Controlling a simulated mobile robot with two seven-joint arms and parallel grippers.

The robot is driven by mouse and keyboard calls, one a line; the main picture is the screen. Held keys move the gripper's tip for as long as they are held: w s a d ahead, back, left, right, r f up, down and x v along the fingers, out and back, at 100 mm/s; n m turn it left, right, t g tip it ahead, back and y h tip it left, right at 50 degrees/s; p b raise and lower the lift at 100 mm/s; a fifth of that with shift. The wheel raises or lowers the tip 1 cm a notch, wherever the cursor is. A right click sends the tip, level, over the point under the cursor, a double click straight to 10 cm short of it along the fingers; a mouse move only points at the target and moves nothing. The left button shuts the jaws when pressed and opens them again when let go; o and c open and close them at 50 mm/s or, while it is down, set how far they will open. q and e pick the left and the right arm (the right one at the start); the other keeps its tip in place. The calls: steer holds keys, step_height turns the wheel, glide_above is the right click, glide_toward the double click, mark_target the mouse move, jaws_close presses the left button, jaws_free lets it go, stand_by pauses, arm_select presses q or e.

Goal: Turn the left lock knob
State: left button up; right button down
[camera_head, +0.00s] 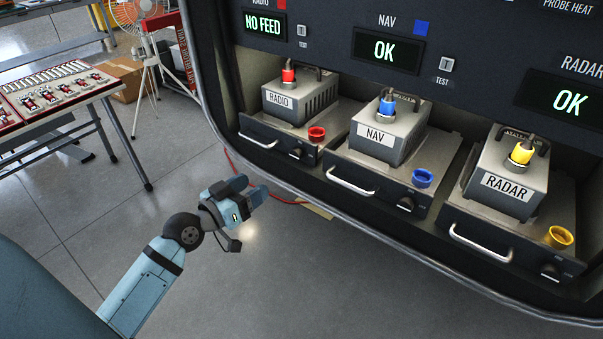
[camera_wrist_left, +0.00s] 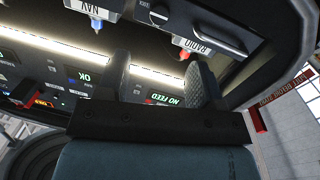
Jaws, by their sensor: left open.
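The left lock knob (camera_head: 296,153) is a small dark knob on the front of the RADIO drawer (camera_head: 262,137), right of its silver handle. It also shows at the top of the left wrist view (camera_wrist_left: 160,15), where the panel appears upside down. My left gripper (camera_head: 248,190) is open and empty, in front of and below the RADIO drawer, apart from the knob. Its two fingers also show in the left wrist view (camera_wrist_left: 158,80). My right gripper is not in view.
The NAV drawer (camera_head: 350,181) and RADAR drawer (camera_head: 480,243) have similar knobs. The RADIO display (camera_head: 264,24) reads NO FEED; the NAV display (camera_head: 384,49) reads OK. A rounded cabinet rim (camera_head: 300,194) runs below the drawers. A table (camera_head: 70,105) stands left.

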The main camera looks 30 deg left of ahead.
mark_target(293, 157)
arm_select(q)
steer(key=w, duration=0.4)
steer(key=w+d+p, duration=0.1)
steer(key=w, duration=0.4)
steer(key=w+d, duration=0.1)
steer(key=w, duration=0.3)
steer(key=shift+w+r, duration=0.1)
steer(key=shift+w, duration=0.2)
steer(key=c, duration=0.9)
